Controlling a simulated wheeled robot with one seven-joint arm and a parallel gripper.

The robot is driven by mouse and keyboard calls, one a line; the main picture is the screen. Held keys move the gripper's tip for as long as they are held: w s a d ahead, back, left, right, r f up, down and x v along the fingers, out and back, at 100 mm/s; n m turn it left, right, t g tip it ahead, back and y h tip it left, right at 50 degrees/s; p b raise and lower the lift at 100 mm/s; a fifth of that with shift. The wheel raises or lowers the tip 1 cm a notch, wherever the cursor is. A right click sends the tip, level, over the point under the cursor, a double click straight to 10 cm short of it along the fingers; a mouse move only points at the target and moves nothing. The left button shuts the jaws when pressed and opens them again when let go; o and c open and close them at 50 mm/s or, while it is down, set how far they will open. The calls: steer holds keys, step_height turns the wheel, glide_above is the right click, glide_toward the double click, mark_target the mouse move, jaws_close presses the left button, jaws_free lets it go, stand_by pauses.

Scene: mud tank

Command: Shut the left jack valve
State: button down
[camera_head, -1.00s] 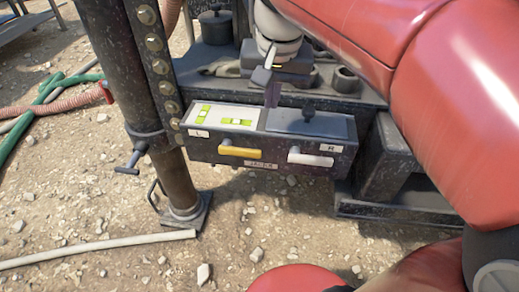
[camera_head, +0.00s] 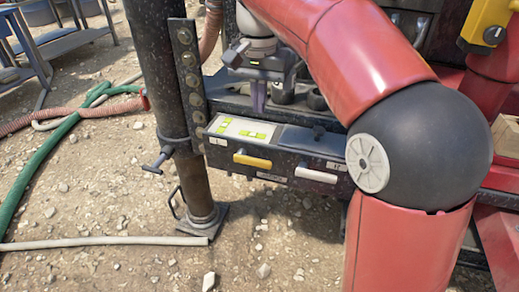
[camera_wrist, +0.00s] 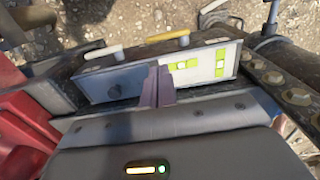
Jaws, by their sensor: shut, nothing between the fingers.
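The valve box (camera_head: 225,172) has a front face with two horizontal bar handles, a yellow handle (camera_head: 252,161) on the left and a white handle (camera_head: 315,175) on the right. A small L label marks the left end. Its top has a white panel with yellow-green gauges (camera_head: 241,129) and a dark lid with a black knob (camera_head: 319,132). My gripper (camera_head: 258,106) is shut and empty behind the box's back edge. In the wrist view my fingers (camera_wrist: 158,82) point towards the box, apart from the yellow handle (camera_wrist: 165,39) and white handle (camera_wrist: 105,51).
A thick rusty jack leg (camera_head: 196,185) with a bolted plate and T-handle (camera_head: 157,161) stands left of the box. Green hose (camera_head: 50,150) and a pale pipe (camera_head: 100,243) lie on the gravel. My arm covers the right side. Open gravel lies in front.

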mark_target(265, 161)
step_height(265, 161, down, 14)
steer(key=shift+r+b, duration=0.15)
steer(key=shift+b, duration=0.55)
steer(key=shift+d+f+y+b, duration=0.25)
steer(key=shift+y+b, duration=0.15)
steer(key=shift+b, duration=0.2)
steer(key=y+b, duration=0.1)
steer(key=f+t+b, duration=0.1)
steer(key=b, duration=0.1)
steer(key=shift+s+d+f+y, duration=0.2)
steer(key=shift+d+f+y, duration=0.05)
steer(key=shift+y, duration=0.15)
steer(key=shift+d+f+t+y+b, duration=0.2)
steer(key=shift+f+t+y+b, duration=0.15)
steer(key=shift+y+b, duration=0.55)
steer(key=shift+f, duration=0.3)
